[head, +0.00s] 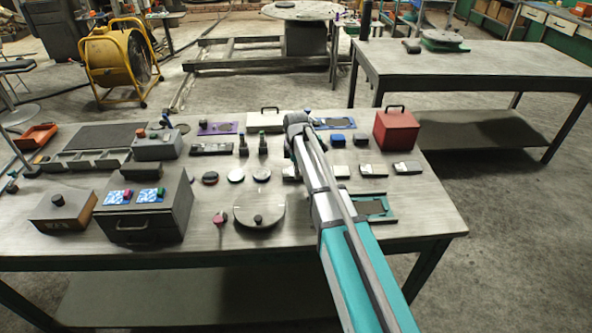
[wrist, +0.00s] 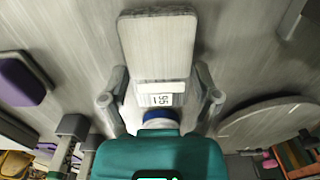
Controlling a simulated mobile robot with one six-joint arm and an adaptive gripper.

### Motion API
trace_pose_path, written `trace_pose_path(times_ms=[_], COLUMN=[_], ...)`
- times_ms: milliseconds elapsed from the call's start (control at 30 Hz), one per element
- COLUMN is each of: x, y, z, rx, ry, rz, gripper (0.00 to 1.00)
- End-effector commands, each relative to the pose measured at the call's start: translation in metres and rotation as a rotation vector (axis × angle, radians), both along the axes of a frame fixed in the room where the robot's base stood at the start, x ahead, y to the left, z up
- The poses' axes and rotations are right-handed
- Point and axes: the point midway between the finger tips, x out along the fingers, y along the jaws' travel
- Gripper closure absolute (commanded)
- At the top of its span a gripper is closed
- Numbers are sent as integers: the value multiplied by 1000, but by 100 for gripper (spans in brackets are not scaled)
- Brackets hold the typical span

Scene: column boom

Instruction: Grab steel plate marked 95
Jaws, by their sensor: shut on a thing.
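A pale steel plate (wrist: 155,48) with rounded corners fills the upper middle of the wrist view. A small white label (wrist: 154,100) near its close end shows dark digits that look like 95 with a further mark. My gripper (wrist: 161,84) has one finger along each side of this plate and is shut on it. I cannot tell whether the plate is clear of the table. In the head view my arm hides the gripper and most of what is under it. Three similar plates (head: 373,170) lie in a row right of my arm.
The grey workbench (head: 420,215) is crowded. A red box (head: 397,129) stands at its right back. A round dial plate (head: 259,208) and a dark drawer box (head: 145,207) stand left of my arm. The bench's front right corner is clear. Another table (head: 470,65) is behind.

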Motion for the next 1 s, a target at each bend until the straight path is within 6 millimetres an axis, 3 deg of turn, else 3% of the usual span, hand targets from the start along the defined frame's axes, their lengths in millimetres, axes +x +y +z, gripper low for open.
trace_pose_path(times_ms=[233, 767, 1000], x=[0, -50, -96], y=[0, -6, -12], z=[25, 83, 102], rx=[0, 0, 0], ry=[0, 0, 0], rz=[0, 0, 0], gripper=[81, 81, 81])
